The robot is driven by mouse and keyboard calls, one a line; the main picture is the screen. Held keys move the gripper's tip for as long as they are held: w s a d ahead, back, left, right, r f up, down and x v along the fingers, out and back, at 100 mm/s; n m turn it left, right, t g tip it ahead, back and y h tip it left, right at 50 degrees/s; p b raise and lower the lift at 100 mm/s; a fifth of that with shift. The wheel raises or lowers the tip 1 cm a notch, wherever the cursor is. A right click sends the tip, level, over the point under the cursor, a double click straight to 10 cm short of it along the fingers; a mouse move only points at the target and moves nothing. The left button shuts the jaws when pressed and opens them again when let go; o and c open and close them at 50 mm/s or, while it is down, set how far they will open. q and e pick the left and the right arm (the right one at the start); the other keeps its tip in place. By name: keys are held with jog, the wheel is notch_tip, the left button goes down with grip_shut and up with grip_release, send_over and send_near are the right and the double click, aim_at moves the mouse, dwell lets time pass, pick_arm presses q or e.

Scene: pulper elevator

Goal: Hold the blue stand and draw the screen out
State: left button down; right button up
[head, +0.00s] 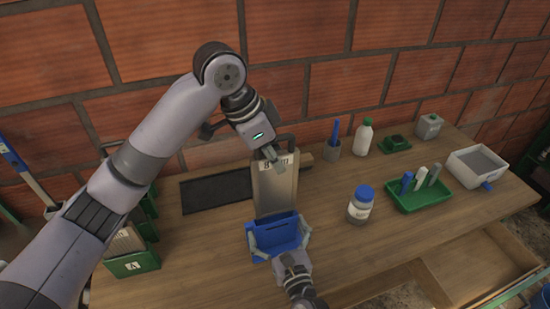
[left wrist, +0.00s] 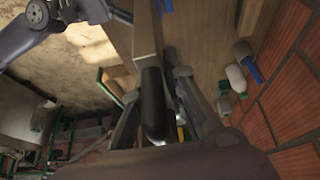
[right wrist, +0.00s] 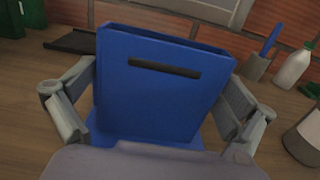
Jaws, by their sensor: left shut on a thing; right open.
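The blue stand (head: 281,237) is on the wooden table and fills the middle of the right wrist view (right wrist: 160,100), with a dark slot in its face. The screen (head: 275,187), a flat tan-grey panel with a white label at its top, stands upright with its lower end in or behind the stand; that end is hidden. My left gripper (head: 268,153) is shut at the screen's top on its black handle (left wrist: 154,100), seen between the fingers. My right gripper (head: 282,249) is open, one finger on each side of the stand; contact is unclear.
A dark flat tray (head: 215,192) lies left of the screen. A blue-capped jar (head: 361,205), a green tray (head: 420,197) with several tubes, a white bin (head: 478,165) and a green-capped bottle (head: 363,136) stand right. A brick wall is behind. A drawer (head: 470,265) is open in front.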

jog(key=shift+s, duration=0.1)
jog(key=v, duration=1.1)
jog(key=shift+s+d, duration=0.15)
jog(key=shift+s, duration=0.2)
pick_arm(q)
jog(key=shift+r, duration=0.1)
pick_arm(e)
jog(key=shift+r, duration=0.1)
pick_arm(q)
notch_tip(320, 180, up, 5)
jog(key=p, duration=0.5)
jog(key=shift+p, duration=0.4)
pick_arm(e)
notch_tip(320, 180, up, 6)
jog(key=shift+f, duration=0.1)
